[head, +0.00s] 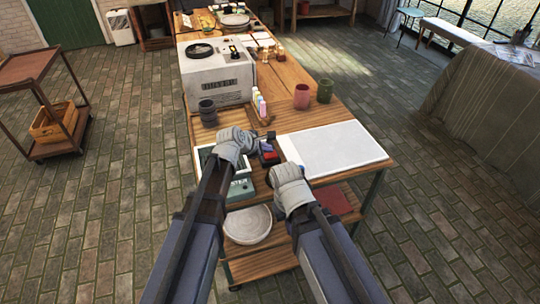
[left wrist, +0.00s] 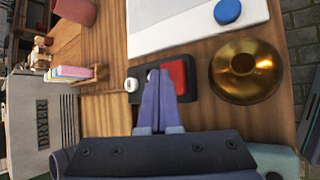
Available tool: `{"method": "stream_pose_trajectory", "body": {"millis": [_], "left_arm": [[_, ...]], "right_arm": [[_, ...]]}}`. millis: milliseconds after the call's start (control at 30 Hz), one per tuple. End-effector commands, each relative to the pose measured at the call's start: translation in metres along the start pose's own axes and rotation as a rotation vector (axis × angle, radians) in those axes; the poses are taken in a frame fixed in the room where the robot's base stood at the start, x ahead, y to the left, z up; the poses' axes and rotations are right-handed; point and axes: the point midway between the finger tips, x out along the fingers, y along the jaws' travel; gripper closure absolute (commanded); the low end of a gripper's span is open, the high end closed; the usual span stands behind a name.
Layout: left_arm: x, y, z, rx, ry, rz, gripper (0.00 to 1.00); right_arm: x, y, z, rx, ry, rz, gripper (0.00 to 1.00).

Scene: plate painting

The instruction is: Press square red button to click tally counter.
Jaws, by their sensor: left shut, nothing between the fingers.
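The tally counter, a small dark block, lies on the wooden table by the left edge of the white board; it shows in the head view (head: 270,161) and in the left wrist view (left wrist: 188,94). Its square red button (left wrist: 178,75) is on the upper side, with a white round part (left wrist: 131,85) at the other end. My left gripper (left wrist: 158,76) is shut and empty, its purplish fingertips over the counter beside the red button. Whether they touch it I cannot tell. My right gripper (head: 290,182) is near the table's front edge; its fingers do not show clearly.
A brass round object (left wrist: 246,68) stands close to the counter. The white board (head: 335,148) lies to the right, with a blue round knob (left wrist: 228,11) on it. A white dryer (head: 215,75), dark cup (head: 208,113), pink cup (head: 302,97) and green cup (head: 324,91) stand behind.

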Motion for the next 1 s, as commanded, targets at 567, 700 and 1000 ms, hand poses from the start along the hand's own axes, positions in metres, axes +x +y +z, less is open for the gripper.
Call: {"method": "stream_pose_trajectory", "body": {"millis": [567, 700, 1000], "left_arm": [[0.0021, -0.0015, -0.0015, 0.000, 0.000, 0.000, 1.00], [0.0033, -0.0024, -0.0024, 0.000, 0.000, 0.000, 1.00], [0.0056, -0.0041, -0.0041, 0.000, 0.000, 0.000, 1.00]], "right_arm": [[0.0029, -0.0003, -0.0002, 0.000, 0.000, 0.000, 1.00], [0.0046, -0.0004, -0.0003, 0.000, 0.000, 0.000, 1.00], [0.0081, -0.0008, -0.0005, 0.000, 0.000, 0.000, 1.00]]}}
